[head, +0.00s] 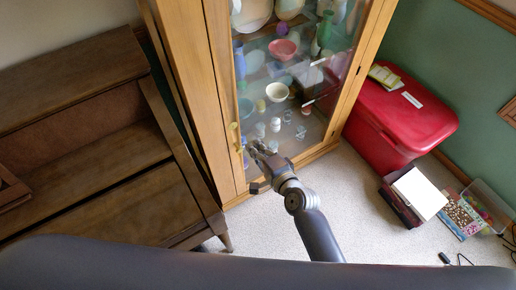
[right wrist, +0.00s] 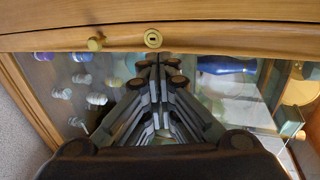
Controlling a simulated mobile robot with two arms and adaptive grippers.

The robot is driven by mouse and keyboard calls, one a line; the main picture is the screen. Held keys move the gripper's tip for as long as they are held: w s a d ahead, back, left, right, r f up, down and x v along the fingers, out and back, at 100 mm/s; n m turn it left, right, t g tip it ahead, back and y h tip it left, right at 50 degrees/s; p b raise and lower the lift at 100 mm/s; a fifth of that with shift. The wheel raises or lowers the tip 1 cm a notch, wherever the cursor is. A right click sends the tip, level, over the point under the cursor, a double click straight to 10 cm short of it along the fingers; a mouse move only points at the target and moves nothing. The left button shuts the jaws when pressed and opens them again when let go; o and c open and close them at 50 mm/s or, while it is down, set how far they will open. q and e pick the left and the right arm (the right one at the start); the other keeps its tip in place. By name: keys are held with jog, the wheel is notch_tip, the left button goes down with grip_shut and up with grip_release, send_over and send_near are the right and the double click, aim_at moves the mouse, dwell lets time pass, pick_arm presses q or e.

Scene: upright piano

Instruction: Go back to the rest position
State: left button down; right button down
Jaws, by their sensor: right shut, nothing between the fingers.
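My right gripper (head: 262,152) is in front of the glass door of a wooden display cabinet (head: 229,140) in the head view. It is shut and empty. In the right wrist view the right gripper (right wrist: 157,62) points at the door's wooden frame (right wrist: 230,38), near a brass knob (right wrist: 96,43) and a round brass lock (right wrist: 153,38). I cannot tell whether the fingertips touch the frame. My left gripper is not in view.
A dark wooden upright piano (head: 90,190) stands at the left. A red bin (head: 405,120) stands right of the cabinet. A box with a white top (head: 420,194) and a clear container (head: 487,205) lie on the floor. Pale carpet (head: 270,225) is clear in front of the cabinet.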

jog(key=s+d+f+n+g+h, duration=0.15)
jog(key=s+d+f, duration=0.3)
jog(key=f, duration=0.45)
jog(key=s+d+f+n+g+h, duration=0.1)
jog(key=s+d+f+n+g, duration=0.15)
jog(key=s+f, duration=0.4)
jog(key=s+d+f+n+g+h, duration=0.1)
jog(key=s+d+f+n+h, duration=0.2)
jog(key=f, duration=0.7)
jog(key=s+d+f+n+g+h, duration=0.1)
jog(key=s+d+f+n+g, duration=0.1)
jog(key=s+d+f, duration=0.3)
jog(key=s+d+f+n+g, duration=0.2)
jog(key=s+d+f, duration=0.3)
jog(key=s, duration=0.9)
jog(key=s+d+f+n+g+h, duration=0.1)
jog(key=s+d+f, duration=0.4)
jog(key=s, duration=0.5)
jog(key=d+n+g, duration=0.1)
jog(key=d, duration=0.1)
jog(key=shift+d+f+n+h, duration=0.25)
jog(key=shift+d+n+h, duration=0.05)
jog(key=shift+d+h, duration=0.05)
jog(key=shift+s, duration=0.1)
